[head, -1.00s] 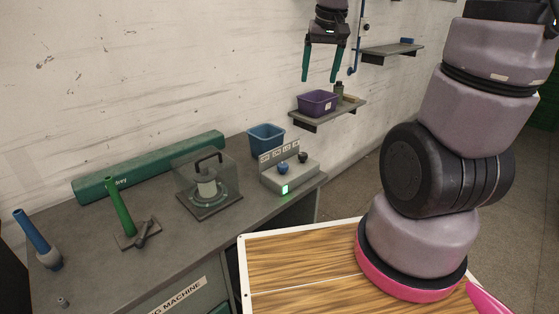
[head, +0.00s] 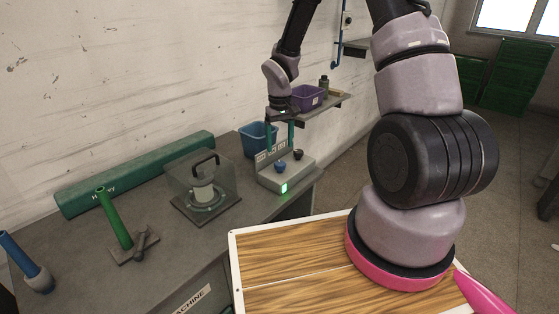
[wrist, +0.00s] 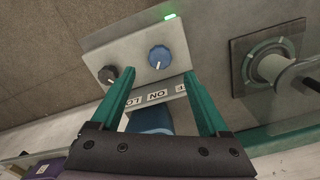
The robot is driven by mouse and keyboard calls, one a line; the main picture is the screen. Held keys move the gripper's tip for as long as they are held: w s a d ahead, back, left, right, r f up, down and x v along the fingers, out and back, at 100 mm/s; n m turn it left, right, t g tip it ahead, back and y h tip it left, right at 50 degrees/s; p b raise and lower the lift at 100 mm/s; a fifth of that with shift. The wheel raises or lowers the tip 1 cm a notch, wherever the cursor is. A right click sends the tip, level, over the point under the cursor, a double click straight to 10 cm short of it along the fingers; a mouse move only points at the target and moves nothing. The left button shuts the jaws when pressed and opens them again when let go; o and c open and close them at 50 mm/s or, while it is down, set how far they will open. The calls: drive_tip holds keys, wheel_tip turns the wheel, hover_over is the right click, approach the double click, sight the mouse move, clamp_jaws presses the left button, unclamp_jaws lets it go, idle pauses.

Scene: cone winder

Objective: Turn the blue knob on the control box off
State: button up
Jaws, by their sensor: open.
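The control box (head: 271,181) is a grey box on the right end of the bench, with a lit green lamp (head: 284,188) on its front. A blue knob (head: 280,167) and a black knob (head: 297,154) sit on its top. In the wrist view the blue knob (wrist: 159,57) lies ahead of the fingertips, with a pale mark on it, and the black knob (wrist: 108,75) is to its left. A label strip (wrist: 157,96) reading "ON" shows between the fingers. My gripper (head: 279,150) is open and empty above the box, apart from the knob as far as I can tell.
A blue bin (head: 253,136) stands behind the box. A clear-covered device (head: 205,183) is to its left. A shelf with a purple bin (head: 307,97) is on the wall behind.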

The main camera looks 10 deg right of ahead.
sight(280, 163)
wheel_tip(280, 163, down, 7)
drive_tip(key=shift+f, duration=0.1)
idle(0.3)
clamp_jaws()
